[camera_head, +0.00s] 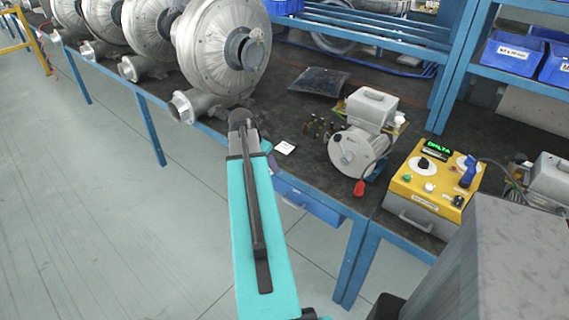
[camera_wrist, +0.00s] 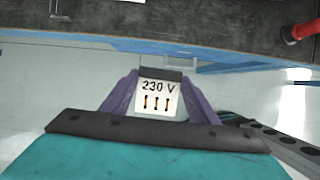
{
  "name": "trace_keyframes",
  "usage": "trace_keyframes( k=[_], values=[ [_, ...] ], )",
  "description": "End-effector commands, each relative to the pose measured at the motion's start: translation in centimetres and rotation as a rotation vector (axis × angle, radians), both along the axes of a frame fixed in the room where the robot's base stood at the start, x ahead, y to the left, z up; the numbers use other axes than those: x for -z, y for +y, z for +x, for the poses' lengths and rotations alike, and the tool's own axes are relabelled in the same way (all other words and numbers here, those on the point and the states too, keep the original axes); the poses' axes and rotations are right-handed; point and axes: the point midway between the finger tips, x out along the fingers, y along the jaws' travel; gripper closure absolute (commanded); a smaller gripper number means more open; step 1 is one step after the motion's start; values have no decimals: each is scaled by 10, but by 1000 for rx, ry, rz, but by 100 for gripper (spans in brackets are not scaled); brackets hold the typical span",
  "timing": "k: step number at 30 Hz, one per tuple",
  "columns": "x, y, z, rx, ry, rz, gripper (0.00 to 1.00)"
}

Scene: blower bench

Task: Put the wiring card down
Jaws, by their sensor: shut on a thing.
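The wiring card (camera_wrist: 157,97) is a small white card marked "230 V" with three short dark bars. It sits between the purple fingers of my gripper (camera_wrist: 160,77), which is shut on it. In the wrist view the card reads upright, with the bench's front edge beyond it. My arm hides part of the gripper there.
The dark bench (camera_head: 290,118) has free room around a dark pouch (camera_head: 319,82). A grey motor (camera_head: 360,150) with a red plug (camera_head: 359,188) stands right of the card. A yellow control box (camera_head: 432,180) is farther right. Large blowers (camera_head: 222,45) line the left.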

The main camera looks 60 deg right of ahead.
Motion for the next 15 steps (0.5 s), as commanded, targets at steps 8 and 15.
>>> trace_keyframes(
  k=[8, 15],
  values=[
    [-6, 49, 68, 30, -1, 0, 67],
    [-12, 97, 118, 62, 0, 0, 67]
  ],
)
